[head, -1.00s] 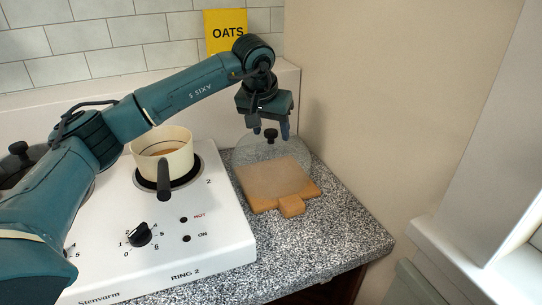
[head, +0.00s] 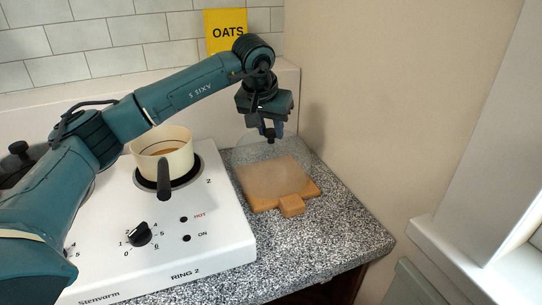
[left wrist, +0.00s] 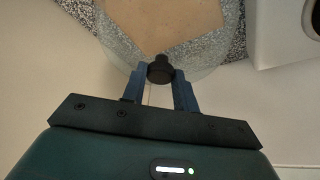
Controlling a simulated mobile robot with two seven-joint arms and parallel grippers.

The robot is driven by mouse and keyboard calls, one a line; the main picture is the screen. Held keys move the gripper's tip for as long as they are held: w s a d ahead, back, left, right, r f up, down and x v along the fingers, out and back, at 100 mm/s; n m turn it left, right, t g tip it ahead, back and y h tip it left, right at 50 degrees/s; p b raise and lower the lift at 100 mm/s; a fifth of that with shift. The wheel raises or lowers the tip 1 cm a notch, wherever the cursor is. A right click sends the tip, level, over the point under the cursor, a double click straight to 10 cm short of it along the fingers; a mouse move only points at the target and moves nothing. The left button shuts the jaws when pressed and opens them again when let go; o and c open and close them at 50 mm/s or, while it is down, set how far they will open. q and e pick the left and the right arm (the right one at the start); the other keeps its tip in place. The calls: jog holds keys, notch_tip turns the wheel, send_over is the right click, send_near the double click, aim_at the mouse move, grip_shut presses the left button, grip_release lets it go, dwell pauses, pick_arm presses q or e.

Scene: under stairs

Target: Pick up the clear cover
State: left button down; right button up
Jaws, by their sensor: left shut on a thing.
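The clear cover (head: 248,151) is a see-through dome with a black knob (left wrist: 160,69). It is at the back of the worktop, and I see the wooden board (head: 262,190) through its lower part. My left gripper (head: 270,134) is above the cover, shut on its knob. In the left wrist view the two blue fingers (left wrist: 160,80) are on either side of the knob. I cannot tell whether the cover rests on the board or hangs slightly above it. My right gripper is not in view.
A white hob (head: 215,245) with a cream pot (head: 163,165) stands left of the board; the pot's dark handle (head: 163,182) points forward. A yellow oats box (head: 226,22) is behind. A wall (head: 380,100) bounds the right side. Speckled worktop (head: 335,225) is free in front.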

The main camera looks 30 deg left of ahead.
pick_arm(q)
notch_tip(320, 180, up, 10)
dwell(0.6)
jog(key=c, duration=1.6)
grip_release()
jog(key=shift+c, duration=0.2)
grip_shut()
